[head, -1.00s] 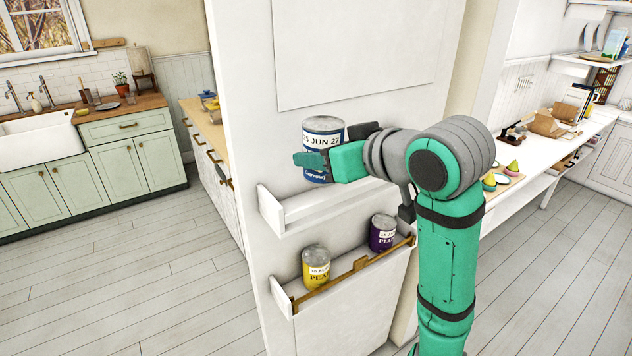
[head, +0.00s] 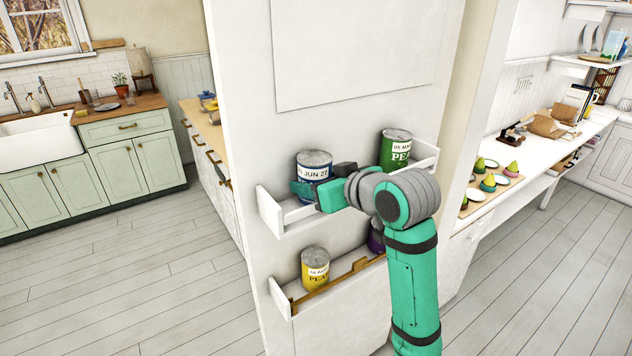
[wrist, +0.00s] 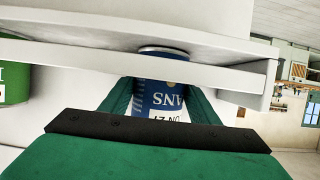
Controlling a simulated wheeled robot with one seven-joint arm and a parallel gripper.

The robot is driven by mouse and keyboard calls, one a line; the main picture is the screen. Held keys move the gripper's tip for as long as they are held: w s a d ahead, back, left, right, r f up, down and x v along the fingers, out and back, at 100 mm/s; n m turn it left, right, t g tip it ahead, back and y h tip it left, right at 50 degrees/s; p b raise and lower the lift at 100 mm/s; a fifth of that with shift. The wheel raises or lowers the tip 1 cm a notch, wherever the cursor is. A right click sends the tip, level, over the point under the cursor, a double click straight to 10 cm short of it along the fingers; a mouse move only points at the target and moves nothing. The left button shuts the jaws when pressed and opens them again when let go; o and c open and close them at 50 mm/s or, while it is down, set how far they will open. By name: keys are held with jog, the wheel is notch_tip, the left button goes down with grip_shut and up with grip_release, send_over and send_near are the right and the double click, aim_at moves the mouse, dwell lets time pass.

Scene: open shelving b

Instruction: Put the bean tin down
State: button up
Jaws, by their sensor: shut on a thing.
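The bean tin (head: 313,163) is blue with a white date label and a grey lid. It is upright at the left end of the upper wall rack (head: 275,212). My gripper (head: 312,193) is shut on it from the front right, with green fingers on both sides. In the wrist view the tin (wrist: 160,97) sits between the fingers (wrist: 160,105), lettered "ANS", and its end passes behind the rack's rail. I cannot tell whether its base touches the rack floor.
A green tin (head: 397,150) stands at the upper rack's right end. The lower rack (head: 284,300) holds a yellow tin (head: 315,268) at left and a purple tin (head: 376,240), partly hidden by my arm. The upper rack's middle looks free, though my gripper partly covers it.

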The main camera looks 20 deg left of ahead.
jog(key=o, duration=1.4)
jog(key=shift+f, duration=0.1)
jog(key=shift+r, duration=0.2)
jog(key=v, duration=1.2)
